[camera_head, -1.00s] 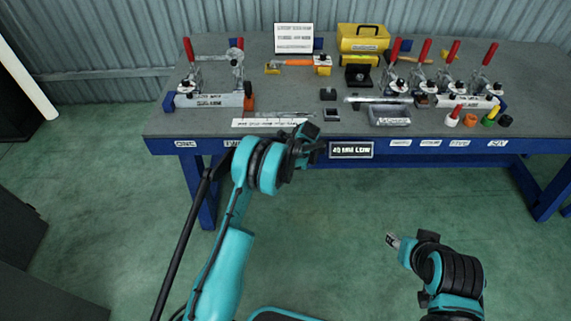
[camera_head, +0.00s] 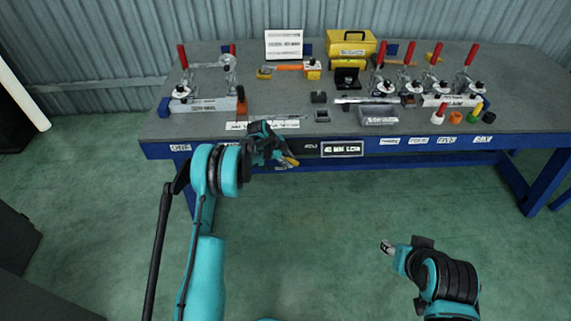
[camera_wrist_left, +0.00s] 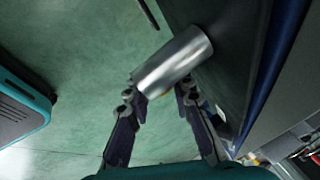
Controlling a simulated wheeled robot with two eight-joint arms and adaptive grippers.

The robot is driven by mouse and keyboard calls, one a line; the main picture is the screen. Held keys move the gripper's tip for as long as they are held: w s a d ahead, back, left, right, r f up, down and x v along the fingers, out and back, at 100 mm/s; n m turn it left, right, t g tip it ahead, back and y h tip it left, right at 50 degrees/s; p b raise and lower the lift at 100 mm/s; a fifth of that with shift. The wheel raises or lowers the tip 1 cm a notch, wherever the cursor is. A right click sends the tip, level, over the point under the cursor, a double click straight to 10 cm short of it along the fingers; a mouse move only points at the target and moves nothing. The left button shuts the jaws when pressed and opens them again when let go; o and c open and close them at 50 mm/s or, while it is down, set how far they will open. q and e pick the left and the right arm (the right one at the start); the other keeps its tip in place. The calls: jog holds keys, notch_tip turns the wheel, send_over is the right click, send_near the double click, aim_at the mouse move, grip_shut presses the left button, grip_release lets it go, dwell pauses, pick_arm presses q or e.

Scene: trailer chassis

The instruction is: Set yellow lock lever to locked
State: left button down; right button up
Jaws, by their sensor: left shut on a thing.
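My left gripper (camera_head: 275,150) is at the front edge of the workbench, left of the "40 MM LOW" sign. A small yellow piece (camera_head: 291,161), which looks like the lock lever, shows at its fingertips. In the left wrist view the gripper (camera_wrist_left: 157,93) has a bare metal cylinder (camera_wrist_left: 172,62) lying slantwise across its fingertips. Whether cylinder and yellow piece are joined is unclear. The fingers hide much of the lever. My right gripper (camera_head: 388,247) hangs low over the floor, away from the bench; its jaws are too small to read.
The workbench (camera_head: 270,105) carries toggle clamps with red handles (camera_head: 183,58), a yellow toolbox (camera_head: 350,43), a grey tray (camera_head: 379,115) and several small coloured parts. The label sign (camera_head: 342,149) is on the bench front, close to my left gripper. The green floor in front is clear.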

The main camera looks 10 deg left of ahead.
aim_at(291, 159)
pick_arm(q)
jog(key=h, duration=0.1)
jog(key=r+h, duration=0.1)
jog(key=t+h+b, duration=0.1)
jog(key=shift+w+d+r, duration=0.15)
jog(key=shift+d+r, duration=0.1)
jog(key=shift+d, duration=0.05)
jog(key=shift+d+r+n+t+h+b, duration=0.1)
jog(key=shift+r+n+t+h+b, duration=0.3)
jog(key=shift+h, duration=0.45)
jog(key=shift+d+r+n+t+h+p, duration=0.1)
jog(key=shift+r+t+h, duration=0.2)
jog(key=shift+r+h, duration=0.45)
jog(key=c, duration=1.6)
grip_release()
jog(key=shift+f, duration=0.1)
jog(key=v, duration=1.2)
jog(key=shift+a+f, duration=0.1)
jog(key=shift+a, duration=0.05)
